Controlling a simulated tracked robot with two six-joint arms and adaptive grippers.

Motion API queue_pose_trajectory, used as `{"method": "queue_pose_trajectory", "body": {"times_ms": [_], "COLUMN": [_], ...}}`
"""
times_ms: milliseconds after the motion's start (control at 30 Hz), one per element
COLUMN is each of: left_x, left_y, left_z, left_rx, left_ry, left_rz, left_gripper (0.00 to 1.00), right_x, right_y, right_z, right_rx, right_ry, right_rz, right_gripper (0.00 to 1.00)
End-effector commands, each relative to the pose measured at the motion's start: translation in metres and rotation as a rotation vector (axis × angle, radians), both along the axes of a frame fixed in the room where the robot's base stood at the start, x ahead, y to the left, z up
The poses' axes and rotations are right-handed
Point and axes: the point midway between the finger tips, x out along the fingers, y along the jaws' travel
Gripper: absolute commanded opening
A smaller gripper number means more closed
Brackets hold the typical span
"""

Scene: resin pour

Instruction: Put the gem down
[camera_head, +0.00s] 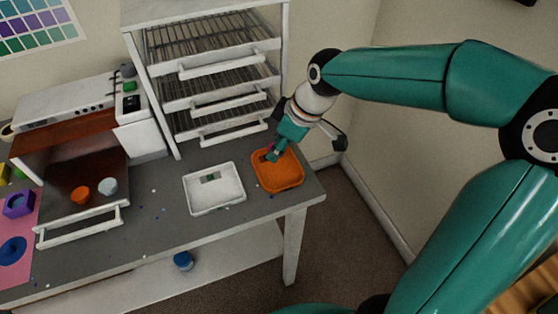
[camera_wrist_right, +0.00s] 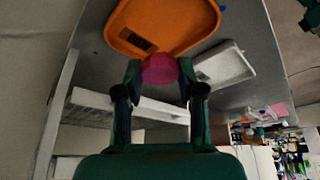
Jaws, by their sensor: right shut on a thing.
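My right gripper (camera_head: 275,152) is shut on a magenta gem (camera_wrist_right: 160,69), held between its two fingertips in the right wrist view. In the head view only a small pinkish bit of the gem shows, mostly hidden by the fingers. The gripper is at the back part of an orange tray (camera_head: 280,178). This tray fills the top of the wrist view (camera_wrist_right: 175,18), with a dark label on its floor. I cannot tell whether the gem touches the tray. My left gripper is not in view.
A white tray (camera_head: 213,205) stands just left of the orange one. Behind them is a white rack (camera_head: 205,80) with drawers. An open white oven (camera_head: 75,165) holds an orange cup (camera_head: 80,194) and a pale cup (camera_head: 107,187). The table's right edge is close.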

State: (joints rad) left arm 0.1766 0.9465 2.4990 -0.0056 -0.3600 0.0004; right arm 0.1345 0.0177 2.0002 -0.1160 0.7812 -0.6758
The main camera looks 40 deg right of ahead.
Motion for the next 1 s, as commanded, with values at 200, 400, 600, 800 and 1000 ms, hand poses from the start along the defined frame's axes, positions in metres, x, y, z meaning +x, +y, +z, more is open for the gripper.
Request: {"method": "queue_pose_trajectory", "body": {"times_ms": [200,400,600,800,1000], "left_x": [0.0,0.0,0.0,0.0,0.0], "left_y": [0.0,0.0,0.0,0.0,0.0], "left_z": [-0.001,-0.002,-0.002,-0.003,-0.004], "left_rx": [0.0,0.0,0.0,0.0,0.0], "left_ry": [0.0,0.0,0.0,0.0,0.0], "left_rz": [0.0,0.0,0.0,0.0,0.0], "left_gripper": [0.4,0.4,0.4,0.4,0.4], "right_x": [0.0,0.0,0.001,0.001,0.001], "right_y": [0.001,0.001,0.001,0.001,0.001], "right_z": [-0.017,-0.045,-0.055,-0.056,-0.056], "right_rx": [0.001,0.001,0.0,0.0,-0.001], "right_ry": [0.003,0.004,0.0,-0.001,0.0], "right_rz": [0.001,0.001,0.001,0.002,0.002], "right_gripper": [0.16,0.16,0.16,0.16,0.6]}}
